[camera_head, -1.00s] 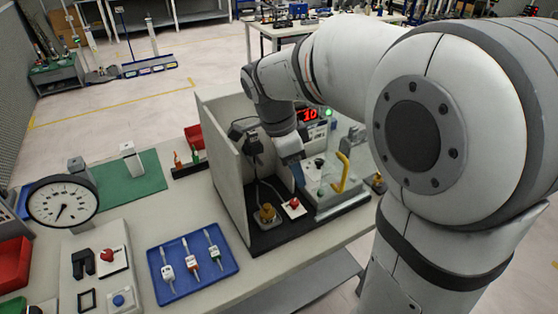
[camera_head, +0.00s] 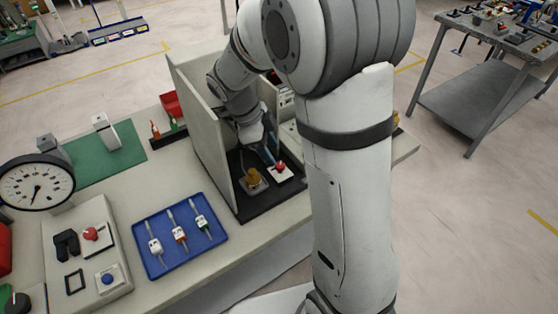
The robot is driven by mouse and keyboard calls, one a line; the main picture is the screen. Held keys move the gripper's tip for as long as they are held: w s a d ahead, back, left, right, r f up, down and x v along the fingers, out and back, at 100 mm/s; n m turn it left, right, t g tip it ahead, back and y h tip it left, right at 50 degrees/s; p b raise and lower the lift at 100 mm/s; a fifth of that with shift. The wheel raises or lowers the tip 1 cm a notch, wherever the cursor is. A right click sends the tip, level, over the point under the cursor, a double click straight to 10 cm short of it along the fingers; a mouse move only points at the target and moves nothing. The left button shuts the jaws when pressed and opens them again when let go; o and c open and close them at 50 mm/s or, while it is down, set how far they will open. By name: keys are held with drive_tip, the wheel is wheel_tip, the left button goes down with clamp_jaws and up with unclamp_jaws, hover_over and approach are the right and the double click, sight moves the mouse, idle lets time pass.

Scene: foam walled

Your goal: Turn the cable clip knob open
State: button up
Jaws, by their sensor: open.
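Inside the walled booth, a red knob (camera_head: 281,167) sits on a small white plate on the black base. Beside it on the left stands a brass-yellow knob-like fitting (camera_head: 253,178), with a grey cable running up behind it. I cannot tell for sure which of the two is the cable clip knob. My gripper (camera_head: 269,156) points down into the booth, open, with its bluish fingers just behind and left of the red knob. Whether a finger touches the knob is too small to tell. My arm hides the right part of the booth.
The booth's tall grey wall (camera_head: 203,135) stands close on the gripper's left. A blue tray (camera_head: 180,236) with several labelled tools lies left of the booth. A panel (camera_head: 88,255) with another red knob and a dial gauge (camera_head: 36,184) are farther left.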

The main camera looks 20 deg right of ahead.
sight(280, 165)
drive_tip(key=x, duration=0.6)
drive_tip(key=shift+c, duration=0.3)
drive_tip(key=c, duration=0.9)
